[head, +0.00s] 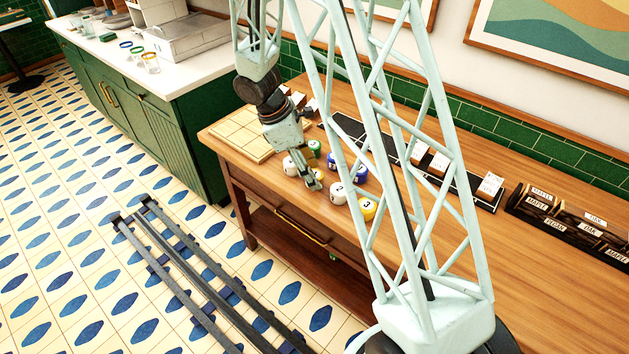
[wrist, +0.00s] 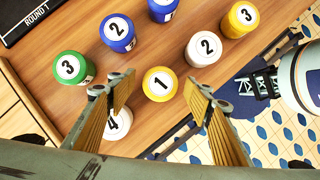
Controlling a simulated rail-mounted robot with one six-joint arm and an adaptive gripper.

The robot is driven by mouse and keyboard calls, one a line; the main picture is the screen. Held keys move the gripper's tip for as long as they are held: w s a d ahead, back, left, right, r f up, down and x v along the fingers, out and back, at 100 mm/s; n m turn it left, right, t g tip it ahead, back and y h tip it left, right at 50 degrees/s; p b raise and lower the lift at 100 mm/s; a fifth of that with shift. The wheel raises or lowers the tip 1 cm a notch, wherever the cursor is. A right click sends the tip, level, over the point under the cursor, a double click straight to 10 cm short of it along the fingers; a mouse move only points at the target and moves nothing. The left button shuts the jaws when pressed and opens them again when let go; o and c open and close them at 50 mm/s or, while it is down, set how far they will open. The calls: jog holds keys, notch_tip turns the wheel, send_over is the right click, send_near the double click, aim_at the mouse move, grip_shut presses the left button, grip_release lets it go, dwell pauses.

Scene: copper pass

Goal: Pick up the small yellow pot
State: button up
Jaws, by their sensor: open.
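Two yellow pots with white numbered lids stand upright on the wooden table in the wrist view: one marked 1 (wrist: 159,84) and one marked 3 (wrist: 240,19). They look alike in shape; I cannot tell surely which is smaller. My gripper (wrist: 157,92) is open and empty, its fingers either side of the pot marked 1, apart from it as far as I see. The pot marked 3 (head: 368,208) also shows in the head view, partly behind the lattice mast. There my gripper (head: 312,184) points down among the pots, and the pot marked 1 is not clearly seen.
A white pot marked 4 (wrist: 117,123) sits by the left finger, and a white 2 (wrist: 204,49) beyond the right finger. A green pot (wrist: 74,67) and blue pots (wrist: 118,33) (wrist: 162,9) stand farther off. A wooden board (head: 243,136) lies at the table's left end.

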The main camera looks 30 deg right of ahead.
jog(key=shift+x, duration=0.85)
jog(key=shift+c, duration=0.7)
jog(key=c, duration=0.9)
